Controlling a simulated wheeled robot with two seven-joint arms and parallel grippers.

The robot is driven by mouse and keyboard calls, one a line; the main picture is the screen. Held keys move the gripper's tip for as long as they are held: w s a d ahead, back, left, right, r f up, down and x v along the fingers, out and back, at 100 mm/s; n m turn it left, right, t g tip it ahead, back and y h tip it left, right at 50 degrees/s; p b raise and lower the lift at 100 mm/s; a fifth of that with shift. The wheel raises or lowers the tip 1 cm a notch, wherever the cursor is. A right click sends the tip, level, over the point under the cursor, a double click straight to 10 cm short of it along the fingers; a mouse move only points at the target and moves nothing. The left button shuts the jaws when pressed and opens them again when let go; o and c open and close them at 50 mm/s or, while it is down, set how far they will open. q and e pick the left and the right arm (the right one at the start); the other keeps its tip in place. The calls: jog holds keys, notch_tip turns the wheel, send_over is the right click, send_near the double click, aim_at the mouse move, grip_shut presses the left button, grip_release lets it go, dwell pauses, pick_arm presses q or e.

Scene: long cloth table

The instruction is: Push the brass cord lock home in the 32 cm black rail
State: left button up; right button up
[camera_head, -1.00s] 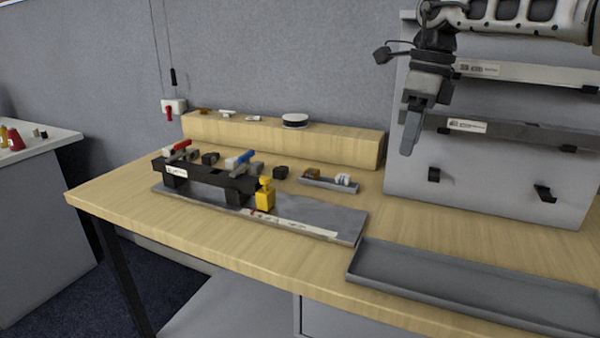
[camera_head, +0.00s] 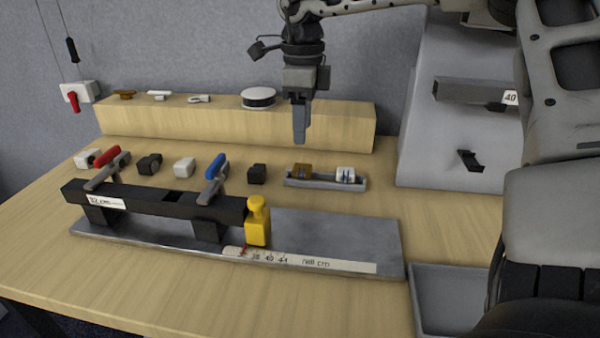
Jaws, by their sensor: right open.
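The black rail (camera_head: 155,205), labelled 32 cm, lies on supports on a grey base plate (camera_head: 335,235). A dark slot shows in its top between two toggle clamps, one with a red handle (camera_head: 106,157) and one with a blue handle (camera_head: 215,166). A brass cord lock (camera_head: 302,170) sits in a small grey tray (camera_head: 325,184) behind the rail's right end, beside a white one (camera_head: 345,174). My right gripper (camera_head: 300,128) points down above that tray, open and apart from it, with its fingers seen edge-on. My left gripper is out of view.
A yellow block (camera_head: 257,222) stands at the rail's right end. Black and white small blocks stand behind the rail. A wooden ledge (camera_head: 225,125) with small parts runs behind. A grey panel (camera_head: 450,145) and a large tray (camera_head: 440,300) are at right, partly hidden by my arm.

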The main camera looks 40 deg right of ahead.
aim_at(302, 166)
notch_tip(302, 166, down, 9)
jog(key=shift+r, duration=0.15)
jog(key=c, duration=1.1)
